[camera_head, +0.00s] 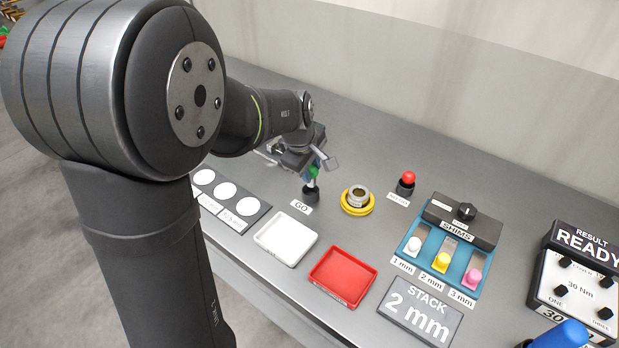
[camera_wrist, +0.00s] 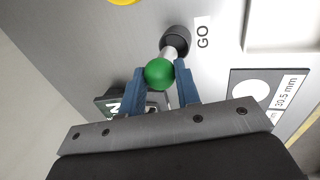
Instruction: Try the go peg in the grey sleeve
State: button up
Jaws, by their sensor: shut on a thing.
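The go peg has a green ball knob (camera_head: 313,172) and a grey shank. It stands in a black round holder (camera_head: 311,194) beside the GO label. My gripper (camera_head: 317,162) is above it. In the wrist view my gripper's blue fingers (camera_wrist: 160,80) are shut on the green knob (camera_wrist: 158,73), and the shank runs to the black holder (camera_wrist: 177,38). Whether the shank's tip is inside the holder or just clear of it is hard to tell. The grey sleeve (camera_head: 358,193) sits in a yellow ring (camera_head: 355,209) to the right, with its opening up.
A red-knobbed peg (camera_head: 407,180) stands in a black holder behind and right of the sleeve. White (camera_head: 285,239) and red (camera_head: 342,278) trays lie in front. The blue shims rack (camera_head: 428,262) is farther right. Grey table between peg and sleeve is clear.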

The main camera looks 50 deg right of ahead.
jog(key=s+a+r, duration=0.1)
jog(key=s+r, duration=0.5)
jog(key=s, duration=0.4)
jog(key=d, duration=0.7)
notch_tip(320, 180, down, 6)
jog(key=shift+s+f, duration=0.15)
jog(key=shift+s, duration=0.25)
jog(key=shift+f, duration=1.65)
dwell(3.5)
